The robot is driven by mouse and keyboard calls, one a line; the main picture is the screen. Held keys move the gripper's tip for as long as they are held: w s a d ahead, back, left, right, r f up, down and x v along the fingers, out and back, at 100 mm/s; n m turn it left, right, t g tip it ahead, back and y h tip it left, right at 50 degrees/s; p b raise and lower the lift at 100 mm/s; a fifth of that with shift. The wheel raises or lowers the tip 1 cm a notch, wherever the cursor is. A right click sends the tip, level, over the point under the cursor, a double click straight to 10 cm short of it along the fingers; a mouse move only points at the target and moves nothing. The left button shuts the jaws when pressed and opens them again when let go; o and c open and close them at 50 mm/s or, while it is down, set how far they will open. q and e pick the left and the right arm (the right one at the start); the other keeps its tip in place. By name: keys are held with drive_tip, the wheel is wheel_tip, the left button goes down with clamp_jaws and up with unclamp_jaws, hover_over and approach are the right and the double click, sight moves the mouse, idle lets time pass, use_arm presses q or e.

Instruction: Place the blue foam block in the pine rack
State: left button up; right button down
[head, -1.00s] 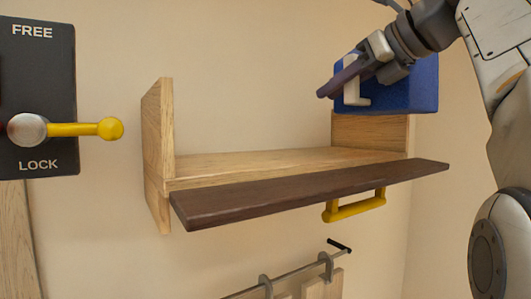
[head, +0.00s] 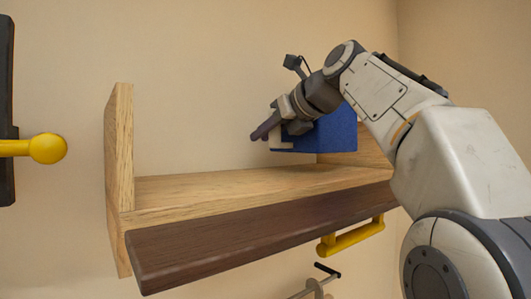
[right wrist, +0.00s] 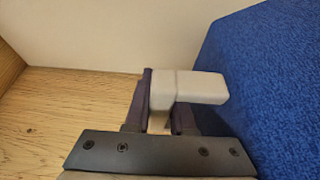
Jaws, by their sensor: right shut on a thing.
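The blue foam block (head: 335,133) is in the head view, above the right part of the pine rack, close to its right end wall. My right gripper (head: 268,132) is shut on the block's pale handle (right wrist: 198,87); the handle sits between the dark fingers in the right wrist view. The block's blue side (right wrist: 265,75) fills the right of that view. The pine rack (head: 225,186) is an open wooden shelf with a left end wall and a dark brown front board (head: 250,236). My arm hides part of the rack's right end. My left gripper is not in view.
A yellow handle (head: 350,238) hangs under the front board at the right. A yellow-knobbed lever (head: 48,148) on a dark panel is at the far left. A metal rail (head: 315,284) shows below. The rack's left and middle shelf is bare.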

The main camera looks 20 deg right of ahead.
drive_tip(key=shift+s+d+f, duration=0.1)
drive_tip(key=shift+s+f, duration=0.05)
drive_tip(key=shift+f, duration=1.75)
drive_tip(key=shift+f, duration=0.2)
drive_tip(key=c, duration=0.8)
unclamp_jaws()
drive_tip(key=shift+o, duration=0.2)
